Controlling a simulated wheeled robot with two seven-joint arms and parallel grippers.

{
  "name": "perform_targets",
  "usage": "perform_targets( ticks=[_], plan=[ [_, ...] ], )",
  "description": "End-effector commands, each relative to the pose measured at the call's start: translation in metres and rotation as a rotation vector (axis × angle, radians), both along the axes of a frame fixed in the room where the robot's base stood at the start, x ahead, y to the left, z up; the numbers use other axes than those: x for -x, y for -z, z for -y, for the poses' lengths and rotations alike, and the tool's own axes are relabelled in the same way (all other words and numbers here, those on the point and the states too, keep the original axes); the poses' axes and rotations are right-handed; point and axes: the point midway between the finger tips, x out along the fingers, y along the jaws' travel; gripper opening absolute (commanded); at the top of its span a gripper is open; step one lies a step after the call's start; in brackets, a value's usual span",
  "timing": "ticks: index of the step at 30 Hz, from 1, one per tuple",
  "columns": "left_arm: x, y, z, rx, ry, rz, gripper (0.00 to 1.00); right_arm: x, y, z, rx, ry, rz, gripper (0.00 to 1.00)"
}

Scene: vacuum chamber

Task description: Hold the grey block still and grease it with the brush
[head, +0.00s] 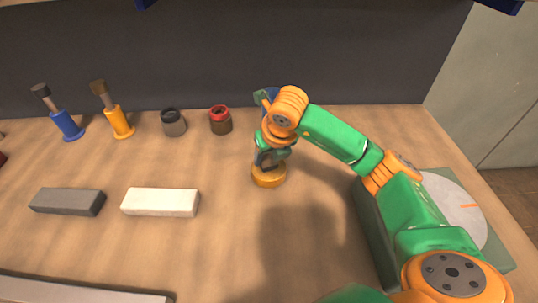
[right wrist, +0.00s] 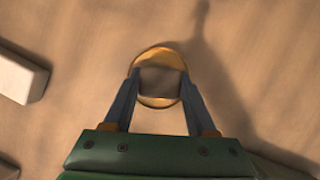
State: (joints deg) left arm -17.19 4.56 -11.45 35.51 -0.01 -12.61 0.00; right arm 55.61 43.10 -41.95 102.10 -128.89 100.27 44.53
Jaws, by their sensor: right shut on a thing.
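The dark grey block (head: 67,201) lies flat at the left of the table, with nothing touching it. A brush with a blue handle (head: 67,124) and one with an orange handle (head: 119,121) stand upright at the back left. My right gripper (head: 269,160) points down mid-table, shut on an orange-based thing (head: 269,177) that stands on the wood. In the right wrist view its fingers (right wrist: 161,80) close on either side of this thing's grey-brown top, with the orange rim (right wrist: 156,103) around it. It may be another brush; I cannot tell. My left gripper is out of view.
A white block (head: 160,202) lies right of the grey one. A dark jar (head: 173,124) and a red-topped jar (head: 220,122) stand at the back. A long grey bar (head: 80,291) lies at the front left. A green box with a round grey top (head: 455,202) stands right, partly behind my arm.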

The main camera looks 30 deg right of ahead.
Motion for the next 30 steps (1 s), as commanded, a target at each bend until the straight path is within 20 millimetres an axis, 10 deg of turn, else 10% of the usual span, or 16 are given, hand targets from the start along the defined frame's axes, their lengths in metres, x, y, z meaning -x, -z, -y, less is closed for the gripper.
perform_targets(
  ticks=[30],
  plan=[
    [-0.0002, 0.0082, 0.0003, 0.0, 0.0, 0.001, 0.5, 0.0, 0.0087, 0.0001, 0.0, 0.0, 0.0, 0.12]
  ],
)
